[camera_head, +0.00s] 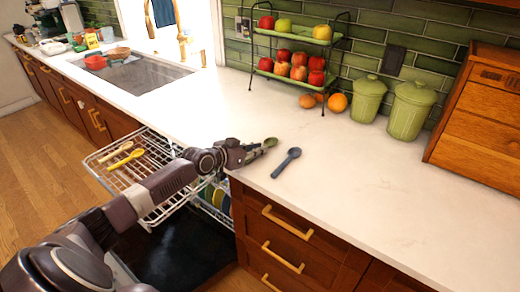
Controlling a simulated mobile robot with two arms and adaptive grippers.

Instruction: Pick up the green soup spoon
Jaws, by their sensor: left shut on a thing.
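The green soup spoon (269,143) is at the front edge of the white counter, with its bowl showing beyond my fingers. My left gripper (250,150) is shut on the green spoon. Its arm comes in from the lower left, across the open dishwasher. The fingers hide part of the spoon's handle. I cannot tell whether the spoon is clear of the counter or still touches it. My right gripper is not in view.
A blue spoon (286,162) lies on the counter just right of the green one. The pulled-out dishwasher rack (104,160) holds yellow utensils (127,158). A two-tier fruit stand (300,38), green canisters (408,110) and a wooden cabinet (485,110) stand behind. The right counter is clear.

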